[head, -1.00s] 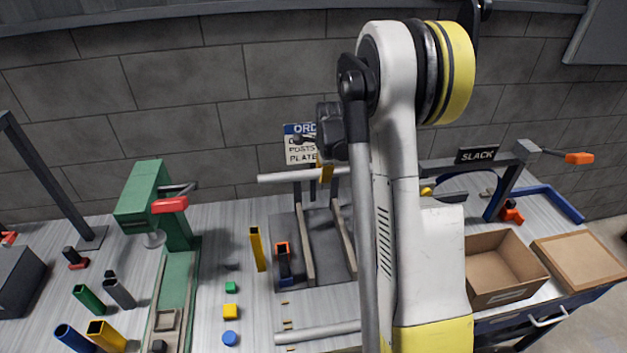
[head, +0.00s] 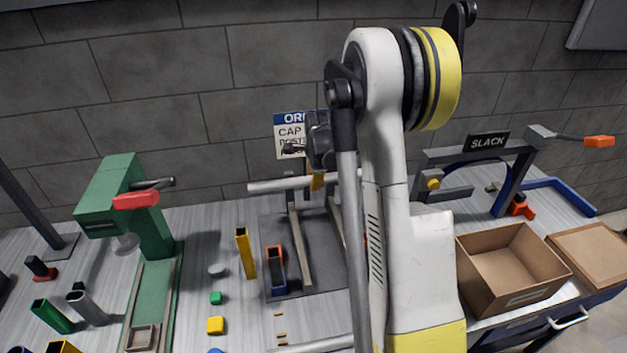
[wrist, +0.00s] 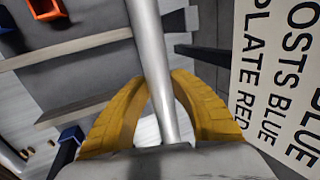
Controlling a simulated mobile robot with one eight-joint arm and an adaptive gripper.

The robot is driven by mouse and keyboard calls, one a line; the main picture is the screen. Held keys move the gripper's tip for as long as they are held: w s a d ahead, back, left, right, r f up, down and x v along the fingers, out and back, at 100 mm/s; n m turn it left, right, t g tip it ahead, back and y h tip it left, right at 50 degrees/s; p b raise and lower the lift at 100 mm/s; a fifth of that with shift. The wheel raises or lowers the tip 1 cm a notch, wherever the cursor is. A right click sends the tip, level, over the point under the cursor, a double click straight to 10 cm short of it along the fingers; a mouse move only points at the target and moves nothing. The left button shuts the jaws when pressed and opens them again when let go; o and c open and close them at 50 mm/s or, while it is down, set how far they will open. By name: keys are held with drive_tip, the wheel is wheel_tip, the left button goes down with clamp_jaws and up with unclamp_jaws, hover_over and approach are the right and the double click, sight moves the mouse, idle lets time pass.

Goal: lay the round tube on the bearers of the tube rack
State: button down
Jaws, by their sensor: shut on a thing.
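The round tube (head: 275,186) is a light grey, smooth cylinder, held level and crosswise in the head view. My gripper (head: 318,180) is shut on it near its middle, and my arm hides part of its right side. In the wrist view the tube (wrist: 150,50) runs between the yellow fingers of my gripper (wrist: 160,85). The tube rack stands behind the bench middle, with two pale bearers, the left one (head: 299,247) and the right one (head: 335,222), on a dark plate (head: 312,283). The tube appears above their far part; I cannot tell any contact.
Another grey tube (head: 315,344) lies at the front. A yellow square tube (head: 245,254) and a blue-and-orange piece (head: 277,268) stand left of the rack. A green press (head: 150,225) is farther left. A sign (head: 290,135) stands behind; an open box (head: 510,270) is at right.

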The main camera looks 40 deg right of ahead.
wheel_tip(320, 180, down, 10)
drive_tip(key=b, duration=0.8)
drive_tip(key=c, duration=1.1)
unclamp_jaws()
drive_tip(key=v, duration=1.2)
